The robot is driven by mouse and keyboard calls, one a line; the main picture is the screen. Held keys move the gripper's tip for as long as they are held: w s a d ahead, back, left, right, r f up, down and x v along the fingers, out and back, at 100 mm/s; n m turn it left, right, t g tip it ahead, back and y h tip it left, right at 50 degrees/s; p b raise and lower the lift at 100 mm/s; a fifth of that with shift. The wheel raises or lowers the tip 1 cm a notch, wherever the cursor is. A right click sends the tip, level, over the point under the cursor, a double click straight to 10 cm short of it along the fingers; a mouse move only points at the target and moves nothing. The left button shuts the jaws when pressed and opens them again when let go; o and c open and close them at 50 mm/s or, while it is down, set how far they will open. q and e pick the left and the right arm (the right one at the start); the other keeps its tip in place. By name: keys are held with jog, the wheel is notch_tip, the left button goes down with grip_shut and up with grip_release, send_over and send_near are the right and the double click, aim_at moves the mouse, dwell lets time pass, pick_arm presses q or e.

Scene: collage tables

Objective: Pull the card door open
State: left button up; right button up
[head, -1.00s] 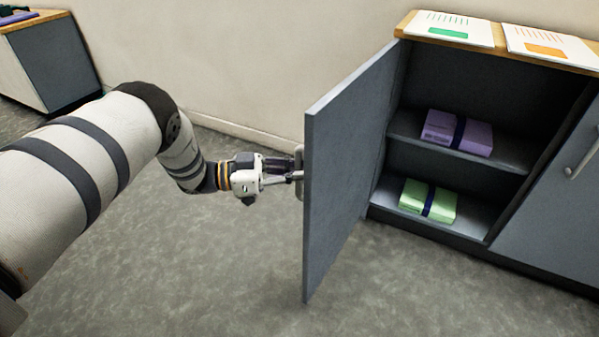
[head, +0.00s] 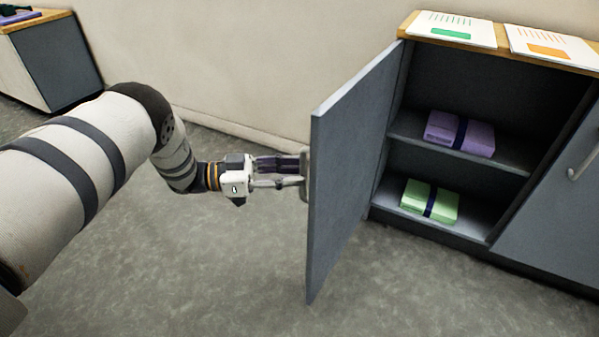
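The grey card door (head: 345,170) stands swung wide open on the left side of the cabinet, its edge towards me. Its pale handle (head: 305,188) is on the door's left face, partly hidden by the fingers and the door edge. My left gripper (head: 298,173) is at the handle, with its two fingers spread apart and a gap between them. The fingertips reach up to the handle; whether they touch it I cannot tell. My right gripper is not in view.
The open cabinet holds a purple bundle (head: 478,138) on its shelf and a green bundle (head: 417,201) below. A closed door (head: 555,205) with a handle is at right. Printed sheets (head: 455,29) lie on top. The floor left of the door is clear.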

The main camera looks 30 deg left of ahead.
pick_arm(q)
jog(key=v, duration=1)
jog(key=shift+f, duration=0.2)
